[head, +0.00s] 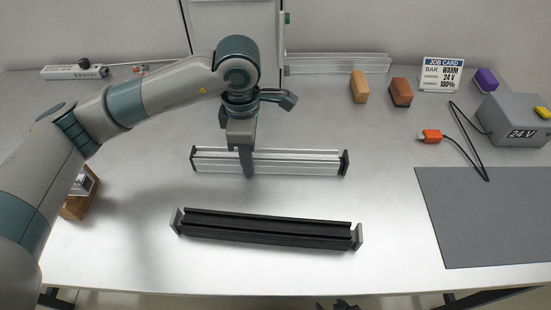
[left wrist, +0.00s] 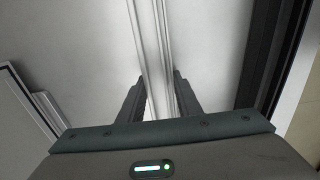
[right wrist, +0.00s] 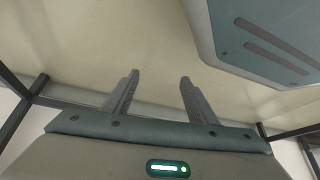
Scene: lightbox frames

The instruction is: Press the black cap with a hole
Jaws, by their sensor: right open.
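A silver bar (head: 300,165) lies across the middle of the table, with a dark cap at its left end (head: 193,155) and another at its right end (head: 344,162). My left gripper (head: 247,172) reaches down over the bar, left of its middle. In the left wrist view its fingers (left wrist: 159,82) are shut on the silver bar (left wrist: 152,40), one on each side. No hole in any cap can be made out. My right gripper (right wrist: 160,82) is open and empty, below the tabletop.
A job card (head: 441,75), tan block (head: 359,87), brown block (head: 401,92) and purple block (head: 486,80) stand behind. A grey 24 V box (head: 510,118) has a cable to an orange connector (head: 432,136). A grey mat (head: 485,215) lies right; a power strip (head: 75,72) lies back left.

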